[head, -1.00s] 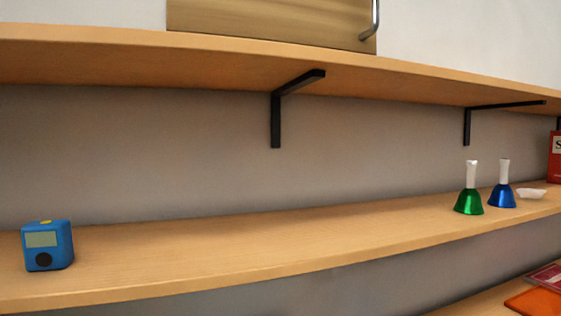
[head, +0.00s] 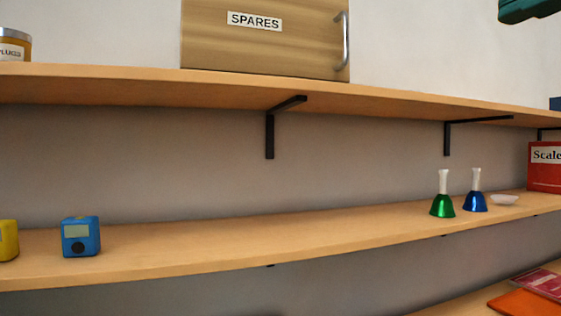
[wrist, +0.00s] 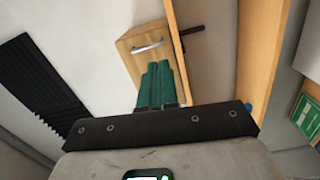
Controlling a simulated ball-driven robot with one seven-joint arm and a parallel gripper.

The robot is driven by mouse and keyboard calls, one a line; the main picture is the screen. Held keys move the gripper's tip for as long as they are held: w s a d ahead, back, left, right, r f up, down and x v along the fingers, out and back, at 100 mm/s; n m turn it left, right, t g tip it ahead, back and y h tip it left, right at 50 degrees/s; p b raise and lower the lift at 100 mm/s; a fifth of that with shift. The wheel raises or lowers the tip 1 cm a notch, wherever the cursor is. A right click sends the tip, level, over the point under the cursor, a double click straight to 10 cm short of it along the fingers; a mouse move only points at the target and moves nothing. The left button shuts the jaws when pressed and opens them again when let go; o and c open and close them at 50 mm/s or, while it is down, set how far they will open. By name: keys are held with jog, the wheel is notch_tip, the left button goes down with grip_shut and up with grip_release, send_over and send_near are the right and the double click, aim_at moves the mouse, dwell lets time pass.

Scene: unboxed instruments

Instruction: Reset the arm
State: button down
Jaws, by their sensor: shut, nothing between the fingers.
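My gripper (wrist: 158,84) shows in the wrist view as two green fingers lying together, shut and empty. They point toward the wooden box with a metal handle, seen beyond them. In the head view a dark green part of my arm shows at the top right corner, and the fingers cannot be made out there. The wooden box labelled SPARES (head: 265,45) stands on the upper shelf.
On the lower shelf (head: 330,228) are a blue device (head: 80,237), a yellow device (head: 8,240), a green bell (head: 442,205), a blue bell (head: 475,201), a small white dish (head: 504,200) and a red Scale box (head: 545,167). A jar (head: 14,45) is on the upper shelf (head: 120,85).

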jog(key=w+d+f+m, duration=0.3)
jog(key=f, duration=0.4)
jog(key=w+d+f+m+g+h, duration=0.1)
jog(key=w+d+f+m, duration=0.2)
jog(key=f, duration=0.5)
jog(key=w+d+f+m, duration=0.2)
jog(key=w+f+m, duration=0.2)
jog(key=f, duration=0.3)
notch_tip(320, 180, down, 25)
jog(key=a+m+g+h, duration=0.1)
jog(key=a+m+g, duration=0.1)
jog(key=m+g, duration=0.25)
jog(key=s+a+f+m+g, duration=0.1)
jog(key=s+f+m+g, duration=0.15)
jog(key=f, duration=0.55)
jog(key=s+a+f+m+g, duration=0.15)
jog(key=s+f, duration=0.25)
jog(key=f, duration=0.4)
jog(key=s+f+m+g+h, duration=0.1)
jog(key=s+f+g, duration=0.2)
jog(key=s+f, duration=0.6)
jog(key=s+f+g+h, duration=0.1)
jog(key=s+f+g, duration=0.3)
jog(key=s+f, duration=0.6)
jog(key=s, duration=0.7)
jog(key=shift+a+f+m+h, duration=0.25)
jog(key=shift+a+m+h, duration=0.05)
jog(key=shift+a+m, duration=0.1)
jog(key=shift+s, duration=0.1)
